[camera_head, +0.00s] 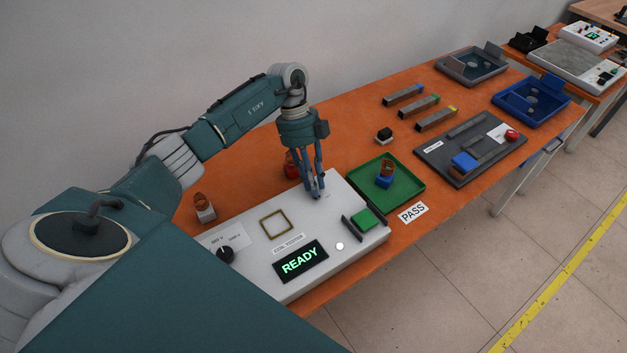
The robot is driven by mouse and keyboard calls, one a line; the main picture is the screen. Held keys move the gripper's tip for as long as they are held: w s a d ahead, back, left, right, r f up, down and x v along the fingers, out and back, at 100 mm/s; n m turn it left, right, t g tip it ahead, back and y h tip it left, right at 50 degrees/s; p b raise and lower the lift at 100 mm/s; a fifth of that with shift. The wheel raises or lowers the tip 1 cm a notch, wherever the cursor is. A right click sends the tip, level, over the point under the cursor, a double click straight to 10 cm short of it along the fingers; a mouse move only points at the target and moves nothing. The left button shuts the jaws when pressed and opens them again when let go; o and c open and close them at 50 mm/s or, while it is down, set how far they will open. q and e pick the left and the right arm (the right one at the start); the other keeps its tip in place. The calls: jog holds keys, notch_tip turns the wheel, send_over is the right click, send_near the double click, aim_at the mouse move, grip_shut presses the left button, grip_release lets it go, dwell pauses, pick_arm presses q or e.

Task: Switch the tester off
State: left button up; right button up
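The tester (262,213) is a pale grey box at the near end of the orange table. Its black display (300,262) shows READY in green letters, so it is lit. A black knob (225,254) is at its left, and a green block (362,218) sits in a dark holder at its right. My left gripper (316,194) points down over the tester's back right part. Its fingertips look close together with nothing seen between them; they hide the surface there, and I cannot tell if they touch it. My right gripper is not in view.
A red part (291,168) stands just behind the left gripper. A green tray (412,188) holding a blue-based part is right of the tester, by a PASS label (413,212). A dark fixture (440,155), grey bars and a blue tray (508,95) lie farther off.

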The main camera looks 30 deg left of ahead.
pick_arm(q)
jog(key=shift+s+d+f, duration=0.15)
jog(key=shift+f, duration=0.1)
